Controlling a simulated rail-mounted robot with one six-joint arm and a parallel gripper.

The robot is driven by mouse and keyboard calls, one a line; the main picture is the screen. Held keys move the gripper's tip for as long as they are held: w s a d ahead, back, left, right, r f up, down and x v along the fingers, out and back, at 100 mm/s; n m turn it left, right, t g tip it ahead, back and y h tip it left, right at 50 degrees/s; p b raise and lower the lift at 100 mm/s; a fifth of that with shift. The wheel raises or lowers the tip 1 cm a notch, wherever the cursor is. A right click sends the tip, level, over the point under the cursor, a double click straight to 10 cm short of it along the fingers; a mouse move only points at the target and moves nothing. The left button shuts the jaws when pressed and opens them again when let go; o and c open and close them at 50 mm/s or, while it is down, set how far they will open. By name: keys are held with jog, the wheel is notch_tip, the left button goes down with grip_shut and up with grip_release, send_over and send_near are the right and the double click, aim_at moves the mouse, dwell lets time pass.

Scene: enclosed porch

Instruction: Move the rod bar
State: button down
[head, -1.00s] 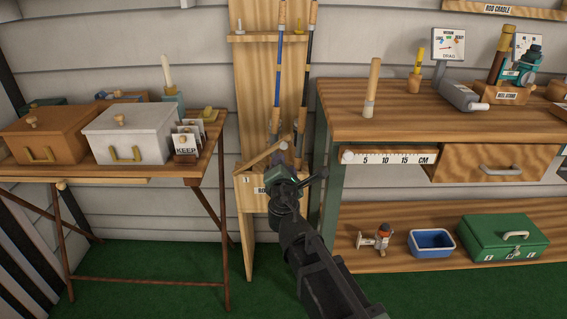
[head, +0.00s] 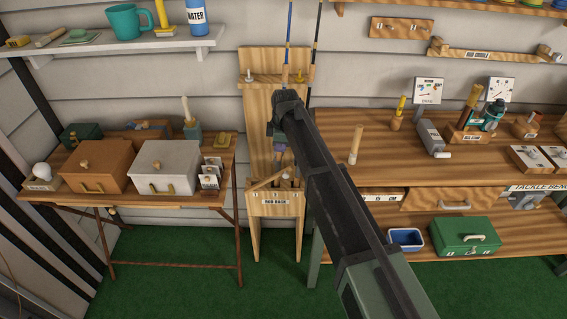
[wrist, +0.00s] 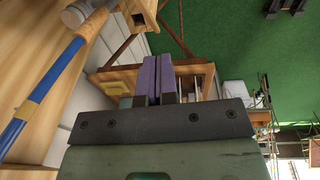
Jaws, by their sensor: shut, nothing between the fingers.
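The wooden rod rack (head: 255,225) stands between the two tables, labelled ROD RACK. A short wooden bar (head: 267,181) lies tilted across its lower holder, rising to the right; I take it to be the rod bar. Two fishing rods, one blue (head: 290,40) and one black (head: 315,60), stand upright at the rack, partly hidden behind my arm. My gripper (head: 281,149) is in front of the rack, above the bar, and seems apart from it. In the wrist view its purple fingers (wrist: 158,80) are together and empty, with the blue rod (wrist: 42,92) to their left.
The left table (head: 140,204) holds a brown box (head: 93,170), a white box (head: 165,168) and small items. The workbench (head: 400,165) on the right carries tackle, with a green box (head: 465,236) on its lower shelf. Green floor (head: 180,270) is clear in front.

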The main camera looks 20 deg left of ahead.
jog(key=b, duration=1.1)
send_near(284, 170)
jog(key=s+a+f, duration=0.1)
jog(key=s+f, duration=0.3)
jog(key=f, duration=0.1)
jog(key=f+b, duration=0.1)
jog(key=w+b, duration=0.1)
jog(key=shift+d+f, duration=0.4)
jog(key=shift+d, duration=0.1)
jog(key=shift+r, duration=0.1)
